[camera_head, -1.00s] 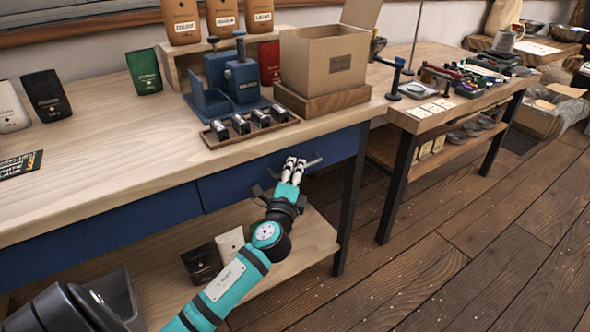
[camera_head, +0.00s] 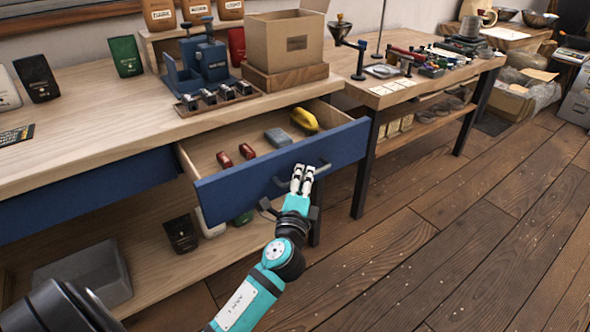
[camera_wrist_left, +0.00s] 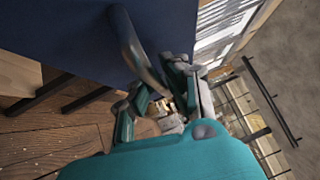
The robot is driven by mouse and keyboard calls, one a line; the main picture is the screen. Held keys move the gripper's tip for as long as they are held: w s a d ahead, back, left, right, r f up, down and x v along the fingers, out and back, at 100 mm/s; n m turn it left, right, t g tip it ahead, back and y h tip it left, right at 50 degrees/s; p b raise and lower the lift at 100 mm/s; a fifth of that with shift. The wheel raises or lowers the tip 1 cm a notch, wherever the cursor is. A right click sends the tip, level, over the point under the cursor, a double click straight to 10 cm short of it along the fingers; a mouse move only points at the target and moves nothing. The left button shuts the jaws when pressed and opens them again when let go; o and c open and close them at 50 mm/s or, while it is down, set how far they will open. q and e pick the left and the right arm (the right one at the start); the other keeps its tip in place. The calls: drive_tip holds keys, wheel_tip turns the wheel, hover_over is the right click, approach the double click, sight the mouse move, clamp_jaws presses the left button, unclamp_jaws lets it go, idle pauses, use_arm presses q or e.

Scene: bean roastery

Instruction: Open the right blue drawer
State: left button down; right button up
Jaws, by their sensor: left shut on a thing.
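The right blue drawer (camera_head: 240,191) is pulled well out from under the wooden workbench in the head view. Inside it lie two small red items, a grey block (camera_head: 278,137) and a yellow item (camera_head: 304,120). My left gripper (camera_head: 302,176) is shut on the drawer's dark handle (camera_head: 324,165). In the left wrist view the fingers (camera_wrist_left: 160,95) close around the handle bar (camera_wrist_left: 138,52) beside the blue drawer front (camera_wrist_left: 75,30). My right gripper is not in view.
The bench top (camera_head: 90,110) carries coffee bags, a blue machine (camera_head: 203,62) and a cardboard box (camera_head: 284,40). A lower shelf (camera_head: 165,262) holds a grey bin (camera_head: 85,275) and small bags. The wooden floor (camera_head: 430,230) at right is clear.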

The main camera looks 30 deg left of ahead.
use_arm(q)
drive_tip(key=s+d, duration=0.2)
drive_tip(key=d, duration=0.4)
drive_tip(key=shift+s+d+f+b, duration=0.2)
drive_tip(key=shift+s+f+b, duration=0.1)
drive_tip(key=shift+s+b, duration=0.15)
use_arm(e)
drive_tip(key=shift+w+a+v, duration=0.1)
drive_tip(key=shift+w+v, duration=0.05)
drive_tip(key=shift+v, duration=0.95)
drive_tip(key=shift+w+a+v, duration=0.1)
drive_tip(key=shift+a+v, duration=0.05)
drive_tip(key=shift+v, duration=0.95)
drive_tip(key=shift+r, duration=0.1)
use_arm(q)
drive_tip(key=c, duration=1.4)
unclamp_jaws()
drive_tip(key=shift+w+r, duration=0.1)
drive_tip(key=shift+r, duration=0.05)
drive_tip(key=v, duration=1.2)
